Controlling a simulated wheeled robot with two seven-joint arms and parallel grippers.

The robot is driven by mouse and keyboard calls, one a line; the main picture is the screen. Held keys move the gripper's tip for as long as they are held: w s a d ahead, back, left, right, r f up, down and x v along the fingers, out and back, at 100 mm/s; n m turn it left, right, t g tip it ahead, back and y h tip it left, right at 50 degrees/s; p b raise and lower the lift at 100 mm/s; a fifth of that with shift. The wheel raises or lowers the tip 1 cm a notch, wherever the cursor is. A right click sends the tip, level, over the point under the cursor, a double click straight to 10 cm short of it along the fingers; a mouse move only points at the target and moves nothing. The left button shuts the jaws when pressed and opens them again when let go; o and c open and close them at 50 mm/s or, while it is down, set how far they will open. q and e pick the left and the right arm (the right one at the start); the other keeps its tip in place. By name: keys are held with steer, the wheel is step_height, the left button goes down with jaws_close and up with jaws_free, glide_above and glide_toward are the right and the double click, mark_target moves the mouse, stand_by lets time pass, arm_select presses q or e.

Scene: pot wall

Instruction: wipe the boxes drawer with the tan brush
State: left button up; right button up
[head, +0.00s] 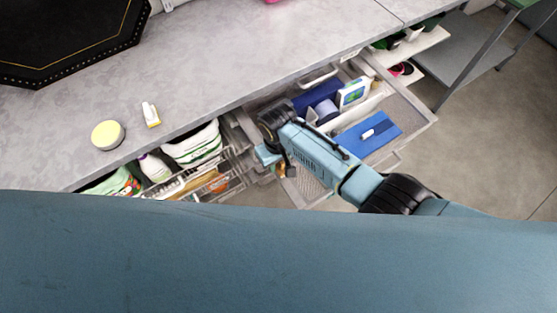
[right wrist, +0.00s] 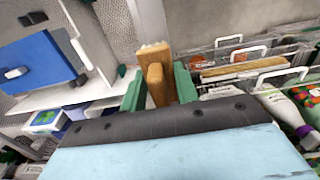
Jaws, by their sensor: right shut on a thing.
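The tan brush (right wrist: 154,72) shows in the right wrist view as a wooden piece between the green fingertips of my right gripper (right wrist: 158,86). My right gripper is shut on it. Its far end lies over or close to the drawer's pale divider; I cannot tell if they touch. In the head view my right gripper (head: 270,158) is over the near left part of the open boxes drawer (head: 408,101), and my arm hides much of the brush. The drawer holds a flat blue box (head: 378,143), another blue box (head: 318,94) and a white-and-green box (head: 353,93). My left gripper is not in view.
A grey counter (head: 240,55) runs above the drawers, with a round yellow-topped tin (head: 107,135) and a small white-yellow bottle (head: 150,115). Left of the boxes drawer, wire racks (head: 232,170) hold bottles and packets. Bare floor (head: 470,160) lies to the right.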

steer(key=shift+f+b, duration=0.65)
steer(key=shift+f, duration=0.2)
stand_by(0.3)
steer(key=shift+d, duration=0.1)
steer(key=shift+w+d+r, duration=0.1)
steer(key=shift+w+d, duration=0.35)
steer(key=shift+d, duration=0.1)
steer(key=shift+s+a, duration=0.1)
steer(key=shift+a, duration=0.05)
steer(key=shift+s+a+p, duration=0.25)
steer(key=shift+s+a, duration=0.2)
steer(key=shift+a, duration=0.15)
steer(key=shift+s+a+p, duration=0.2)
steer(key=shift+s+a, duration=0.2)
steer(key=shift+a, duration=0.2)
steer(key=shift+d, duration=0.1)
steer(key=shift+w+d+f, duration=0.15)
steer(key=shift+w+d, duration=0.3)
steer(key=shift+d, duration=0.25)
steer(key=shift+w+d+f, duration=0.1)
steer(key=shift+w+d, duration=0.35)
steer(key=shift+d, duration=0.25)
